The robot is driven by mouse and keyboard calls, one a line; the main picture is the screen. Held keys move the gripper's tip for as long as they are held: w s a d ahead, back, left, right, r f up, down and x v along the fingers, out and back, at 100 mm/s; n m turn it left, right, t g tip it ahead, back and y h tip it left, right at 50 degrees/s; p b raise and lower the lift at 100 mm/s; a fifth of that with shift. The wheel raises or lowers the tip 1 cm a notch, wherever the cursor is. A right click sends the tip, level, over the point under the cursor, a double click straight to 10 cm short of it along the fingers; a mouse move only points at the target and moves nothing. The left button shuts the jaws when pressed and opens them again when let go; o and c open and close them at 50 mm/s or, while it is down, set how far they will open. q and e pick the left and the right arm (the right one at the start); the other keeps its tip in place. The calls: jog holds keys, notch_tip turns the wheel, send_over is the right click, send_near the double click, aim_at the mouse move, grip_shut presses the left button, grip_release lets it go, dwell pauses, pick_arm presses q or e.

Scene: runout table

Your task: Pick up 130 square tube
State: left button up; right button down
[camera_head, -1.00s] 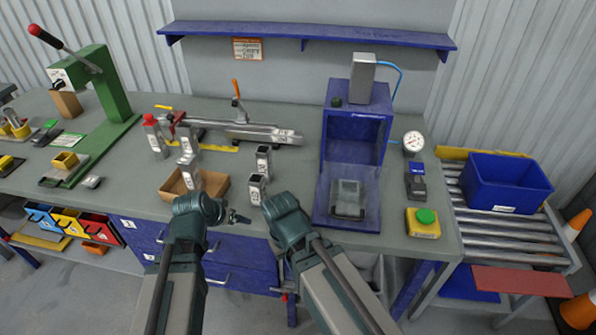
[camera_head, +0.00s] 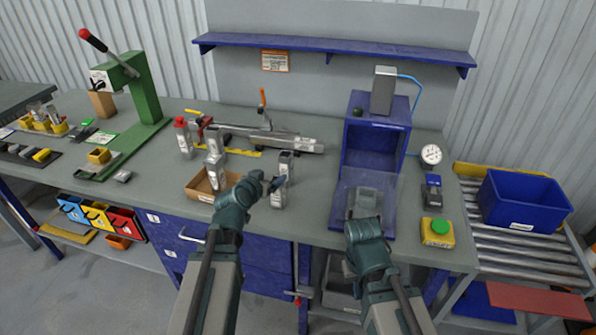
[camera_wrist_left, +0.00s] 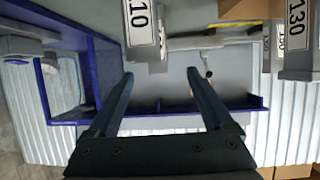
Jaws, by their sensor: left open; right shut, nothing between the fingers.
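In the left wrist view a tube labelled 130 (camera_wrist_left: 297,40) is at the upper right edge, partly cut off. Another tube, with a label ending in 10 (camera_wrist_left: 145,35), is ahead at the upper middle. My left gripper (camera_wrist_left: 160,75) is open and empty; its fingers point past the tubes. In the head view my left gripper (camera_head: 272,184) is beside a front upright tube (camera_head: 279,196), with another tube (camera_head: 286,163) behind it. More tubes (camera_head: 215,172) stand at the cardboard box. Labels are too small there to tell which is 130. My right gripper (camera_head: 349,268) is shut and empty near the bench front.
The cardboard box (camera_head: 199,190) is left of my left gripper. A clamp fixture (camera_head: 265,140) lies behind the tubes. A blue press housing (camera_head: 357,150) with a clear guard stands to the right. A green-topped yellow button box (camera_head: 437,234) is at the right front edge.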

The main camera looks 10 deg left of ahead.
aim_at(284, 163)
pick_arm(q)
jog(key=b+x, duration=0.1)
jog(key=x, duration=0.3)
jog(key=b+x, duration=0.2)
jog(key=x, duration=0.2)
jog(key=shift+w+a+r, duration=0.1)
jog(key=shift+a+r, duration=0.05)
jog(key=shift+r, duration=0.1)
jog(key=shift+d+r+b+x, duration=0.15)
jog(key=shift+b+x, duration=0.15)
jog(key=shift+x, duration=0.7)
jog(key=shift+d+r+b+x, duration=0.1)
jog(key=shift+b+x, duration=0.2)
jog(key=shift+x, duration=0.7)
jog(key=shift+d+r+b+x, duration=0.15)
jog(key=shift+b+x, duration=0.15)
jog(key=shift+x, duration=0.7)
jog(key=shift+r, duration=0.1)
jog(key=shift+c, duration=0.6)
grip_shut()
